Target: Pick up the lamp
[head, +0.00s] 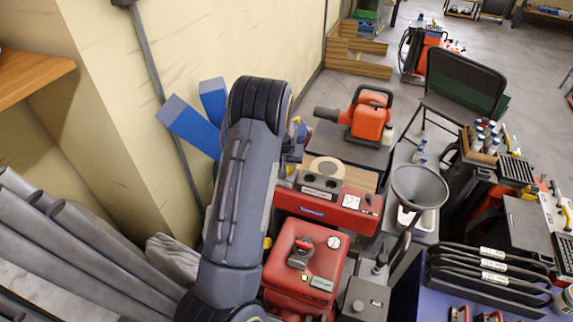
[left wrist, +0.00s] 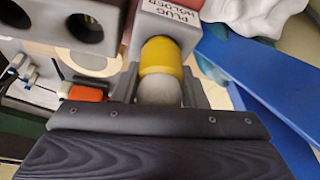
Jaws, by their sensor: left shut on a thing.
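My left arm reaches in from the left in the head view, and my left gripper (head: 297,142) is mostly hidden behind its own dark wrist, near the back end of a red machine. In the left wrist view my left gripper (left wrist: 160,92) is shut on a yellow piece with a pale grey rounded end, which looks like the lamp (left wrist: 160,56). It lies beside a grey block labelled "PLUG HOLDER" (left wrist: 172,14); I cannot tell whether it touches the block. My right gripper is not in view.
The red machine (head: 308,262) stands close to my left arm. A grey funnel (head: 420,187) and an orange tool (head: 369,116) are to the right. Blue beams (head: 189,127) lean by the wall. Grey pipes (head: 75,235) lie at the left. Open floor is at the upper right.

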